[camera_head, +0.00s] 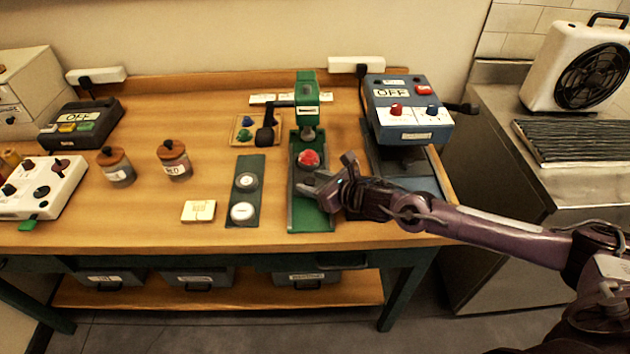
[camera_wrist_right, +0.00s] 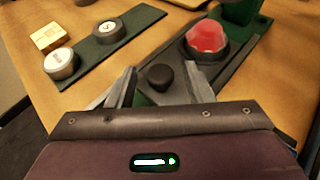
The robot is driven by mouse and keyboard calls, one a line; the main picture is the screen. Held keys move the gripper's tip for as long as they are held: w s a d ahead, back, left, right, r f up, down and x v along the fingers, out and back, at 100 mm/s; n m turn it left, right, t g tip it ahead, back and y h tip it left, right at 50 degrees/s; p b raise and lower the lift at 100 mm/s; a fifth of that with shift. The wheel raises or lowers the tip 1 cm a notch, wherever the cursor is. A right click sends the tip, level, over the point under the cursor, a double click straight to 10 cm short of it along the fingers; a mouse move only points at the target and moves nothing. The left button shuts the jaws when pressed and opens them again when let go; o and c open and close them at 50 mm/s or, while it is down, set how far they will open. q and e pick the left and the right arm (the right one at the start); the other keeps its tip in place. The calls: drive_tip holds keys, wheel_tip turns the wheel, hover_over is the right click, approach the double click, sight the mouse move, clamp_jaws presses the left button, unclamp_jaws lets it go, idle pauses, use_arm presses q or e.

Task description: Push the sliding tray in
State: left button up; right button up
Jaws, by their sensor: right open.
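The green press (camera_head: 307,92) stands at the back middle of the table, with a long green base running forward from it. The sliding tray (camera_wrist_right: 209,66) is a dark plate on that base, carrying a red domed piece (camera_head: 308,158), which also shows in the right wrist view (camera_wrist_right: 207,38). A black knob (camera_wrist_right: 160,76) sits at the tray's front end. My right gripper (camera_head: 326,178) is open over the front of the base. In the right wrist view its fingers stand on either side of the knob; contact cannot be told. My left gripper is not in view.
A green strip with two round pieces (camera_head: 242,212) and a cream block (camera_head: 198,211) lie left of the press. A blue box marked OFF (camera_head: 405,103) stands to its right. Two lidded jars (camera_head: 174,160) stand farther left. The table's front edge is clear.

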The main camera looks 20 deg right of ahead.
clamp_jaws()
drive_tip(key=w+b, duration=0.1)
drive_tip(key=w+d+b, duration=0.1)
drive_tip(key=w+b, duration=0.1)
drive_tip(key=shift+w+f, duration=0.1)
drive_tip(key=shift+f, duration=0.05)
drive_tip(key=shift+w+d, duration=0.1)
drive_tip(key=shift+w, duration=0.25)
drive_tip(key=shift+r, duration=0.25)
drive_tip(key=shift+c, duration=2)
unclamp_jaws()
drive_tip(key=o, duration=0.4)
drive_tip(key=shift+w+f, duration=0.1)
drive_tip(key=shift+w, duration=0.05)
drive_tip(key=shift+b+v, duration=0.95)
drive_tip(key=shift+v, duration=3)
